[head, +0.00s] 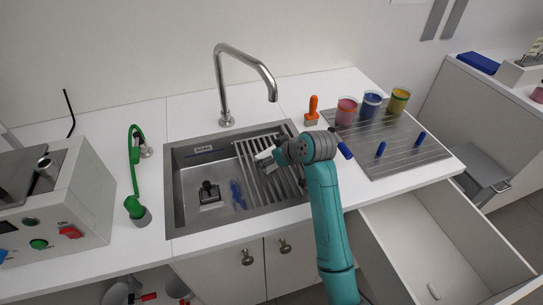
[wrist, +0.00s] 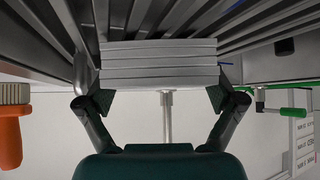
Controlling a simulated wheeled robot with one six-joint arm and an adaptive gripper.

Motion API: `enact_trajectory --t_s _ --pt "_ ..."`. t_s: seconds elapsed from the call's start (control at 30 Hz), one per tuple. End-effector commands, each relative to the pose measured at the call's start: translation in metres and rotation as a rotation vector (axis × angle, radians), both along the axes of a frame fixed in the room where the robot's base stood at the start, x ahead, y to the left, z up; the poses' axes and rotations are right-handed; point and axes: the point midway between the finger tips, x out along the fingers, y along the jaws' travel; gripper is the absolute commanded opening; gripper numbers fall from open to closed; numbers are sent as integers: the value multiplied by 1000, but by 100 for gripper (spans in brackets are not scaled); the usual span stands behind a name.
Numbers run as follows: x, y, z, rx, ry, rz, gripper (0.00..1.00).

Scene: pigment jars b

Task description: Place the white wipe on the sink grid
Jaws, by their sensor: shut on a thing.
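The white wipe (wrist: 160,65) is a folded, layered stack between my gripper's fingertips (wrist: 159,97) in the wrist view. My gripper (head: 268,158) is shut on it, over the sink grid (head: 281,188) in the head view. The grid is a rack of metal bars across the right part of the sink; its bars (wrist: 185,15) also show right beyond the wipe in the wrist view. In the head view only a small pale part of the wipe shows beside the fingers. I cannot tell whether the wipe touches the bars.
The steel sink (head: 183,212) holds a dark drain piece (head: 209,193) and blue marks. A tall faucet (head: 226,100) stands behind. An orange-handled scraper (head: 312,110), jars (head: 346,111) and a grooved board (head: 405,158) are to the right. A drawer (head: 440,250) stands open.

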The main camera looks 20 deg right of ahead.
Motion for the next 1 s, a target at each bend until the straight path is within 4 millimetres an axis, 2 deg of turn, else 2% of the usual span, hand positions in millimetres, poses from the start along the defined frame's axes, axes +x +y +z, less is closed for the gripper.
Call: enact_trajectory --t_s 0.33,0.37,0.4,0.77,1.0 --pt "0 0 -4 0 1 0 65" --pt "0 0 -4 0 0 0 98" --pt "0 0 -4 0 0 0 100" --pt "0 0 0 0 -1 0 100" --pt "-20 -9 21 0 -3 -2 100"
